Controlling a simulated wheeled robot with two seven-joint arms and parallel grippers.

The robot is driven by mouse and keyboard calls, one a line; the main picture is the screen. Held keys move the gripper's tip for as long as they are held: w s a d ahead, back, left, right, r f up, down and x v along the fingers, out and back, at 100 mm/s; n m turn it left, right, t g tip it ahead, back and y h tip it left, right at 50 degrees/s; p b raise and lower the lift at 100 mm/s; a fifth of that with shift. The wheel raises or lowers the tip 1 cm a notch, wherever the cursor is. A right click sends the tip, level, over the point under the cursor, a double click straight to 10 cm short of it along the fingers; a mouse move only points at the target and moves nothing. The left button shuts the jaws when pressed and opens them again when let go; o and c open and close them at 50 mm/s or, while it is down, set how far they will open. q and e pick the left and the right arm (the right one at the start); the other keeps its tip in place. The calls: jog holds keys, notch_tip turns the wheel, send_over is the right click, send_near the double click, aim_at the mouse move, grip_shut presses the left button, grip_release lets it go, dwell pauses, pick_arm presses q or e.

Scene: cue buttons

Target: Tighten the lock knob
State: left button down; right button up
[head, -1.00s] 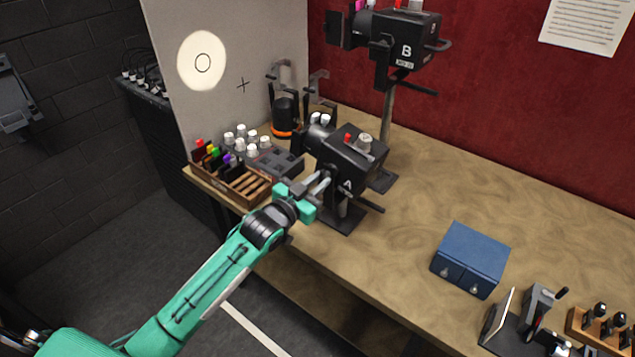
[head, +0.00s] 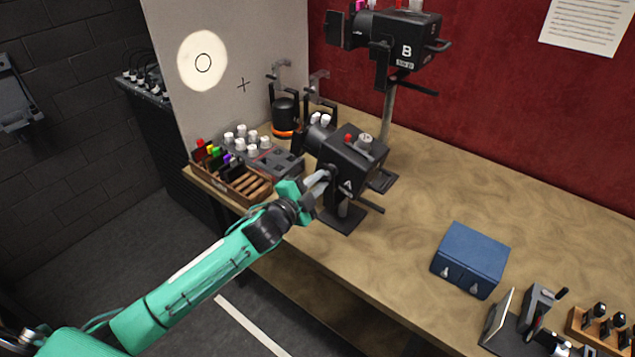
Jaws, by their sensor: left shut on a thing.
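My right gripper is not in view.
Lamp B (head: 400,48) stands on a taller pole behind. A blue box (head: 470,259) is at the right, with clear table between.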

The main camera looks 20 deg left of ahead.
pick_arm(q)
jog(key=m, duration=0.5)
dwell(0.5)
jog(key=c, duration=1.5)
grip_release()
jog(key=shift+b+v, duration=2.35)
jog(key=shift+v, duration=4.55)
